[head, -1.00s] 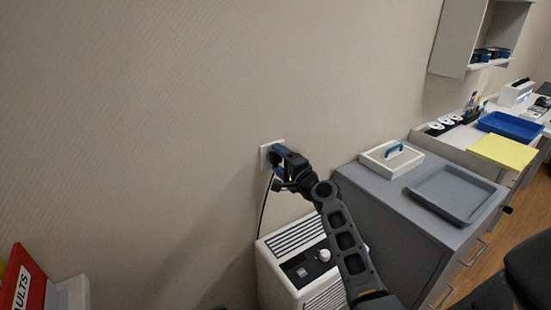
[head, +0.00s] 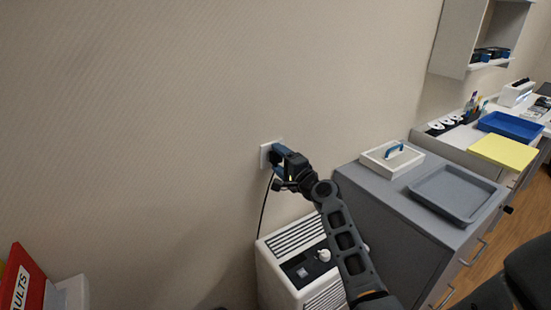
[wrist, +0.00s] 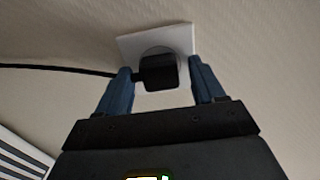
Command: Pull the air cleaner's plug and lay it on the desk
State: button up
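The black plug (wrist: 158,72) sits in the white wall socket (wrist: 126,45), which also shows in the head view (head: 265,156). Its dark cord (wrist: 75,69) runs off to the left in the wrist view and hangs down to the white air cleaner (head: 279,268). My gripper (wrist: 161,75) is open at the socket, with one blue finger on each side of the plug. A gap shows between the plug and the right finger; whether the left finger touches cannot be told. The gripper hides the plug in the head view. A white desk (head: 462,137) stands at the far right.
A grey cabinet (head: 372,190) right of the air cleaner bears a white tray with a blue handle (head: 377,161) and a grey tray (head: 456,194). A blue tray (head: 510,126) and yellow pad (head: 502,151) lie farther right. A red box (head: 24,280) is at lower left.

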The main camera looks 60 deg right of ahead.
grip_shut()
dwell(0.5)
jog(key=shift+s, duration=0.1)
jog(key=shift+v, duration=2.9)
